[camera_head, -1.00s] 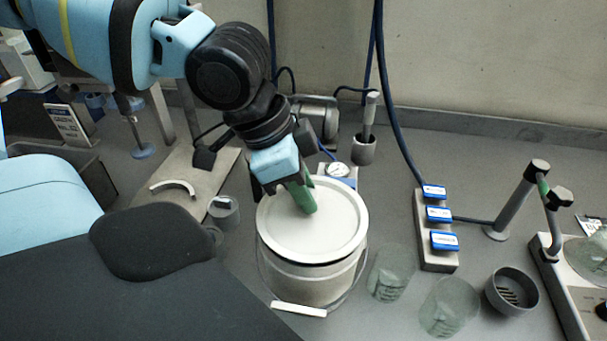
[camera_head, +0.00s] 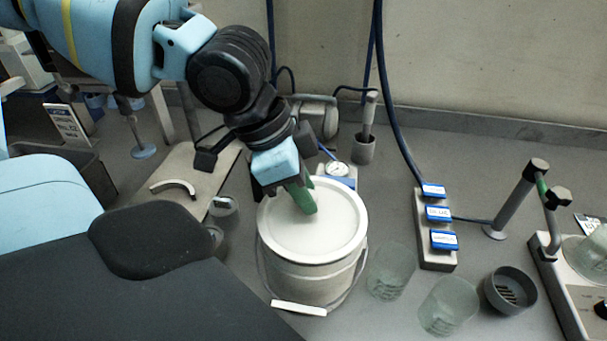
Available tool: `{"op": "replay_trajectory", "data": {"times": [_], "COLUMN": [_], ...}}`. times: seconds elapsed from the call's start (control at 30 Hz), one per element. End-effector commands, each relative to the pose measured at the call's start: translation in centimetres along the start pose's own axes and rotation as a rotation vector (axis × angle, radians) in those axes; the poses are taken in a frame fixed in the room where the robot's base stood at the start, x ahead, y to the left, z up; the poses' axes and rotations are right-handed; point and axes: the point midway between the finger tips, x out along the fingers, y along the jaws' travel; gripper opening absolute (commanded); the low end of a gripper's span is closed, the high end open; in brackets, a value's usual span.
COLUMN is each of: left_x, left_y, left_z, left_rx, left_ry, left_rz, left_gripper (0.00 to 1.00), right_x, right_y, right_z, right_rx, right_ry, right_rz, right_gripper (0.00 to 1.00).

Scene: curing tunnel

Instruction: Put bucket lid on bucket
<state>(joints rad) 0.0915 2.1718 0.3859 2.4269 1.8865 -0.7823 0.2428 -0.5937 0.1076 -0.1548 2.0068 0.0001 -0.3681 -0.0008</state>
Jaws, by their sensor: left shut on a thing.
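The white bucket (camera_head: 305,284) stands upright on the grey bench, its wire handle with a white grip hanging down at the front. The round white bucket lid (camera_head: 325,235) lies flat on the bucket's top, its rim level with the bucket's mouth all round as far as I can see. My left gripper (camera_head: 302,198) reaches down over the lid's back left part. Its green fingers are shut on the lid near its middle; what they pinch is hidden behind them. My right gripper is not in view.
Two glass beakers (camera_head: 389,271) and a dark grey cup (camera_head: 512,291) stand right of the bucket. A power strip (camera_head: 435,235) with blue plugs lies beyond them. A gauge device (camera_head: 338,172) and a mortar (camera_head: 363,150) stand behind. A stirrer stand (camera_head: 565,275) is at the right edge.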

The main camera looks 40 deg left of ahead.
Motion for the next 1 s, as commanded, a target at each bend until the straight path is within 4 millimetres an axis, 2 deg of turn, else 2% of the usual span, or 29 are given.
{"op": "replay_trajectory", "data": {"times": [0.83,0.87,1.0], "left_x": [0.54,0.54,0.54], "left_y": [0.00,0.00,0.00], "left_z": [0.22,0.21,0.21], "left_rx": [0.000,0.000,0.000], "left_ry": [0.001,0.001,0.001], "left_rz": [0.000,0.000,0.000], "left_gripper": [0.03,0.29,0.48], "right_x": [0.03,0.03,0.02], "right_y": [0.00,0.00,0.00], "right_z": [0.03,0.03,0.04], "right_rx": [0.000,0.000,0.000], "right_ry": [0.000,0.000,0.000], "right_rz": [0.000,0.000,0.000], "right_gripper": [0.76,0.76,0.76]}}
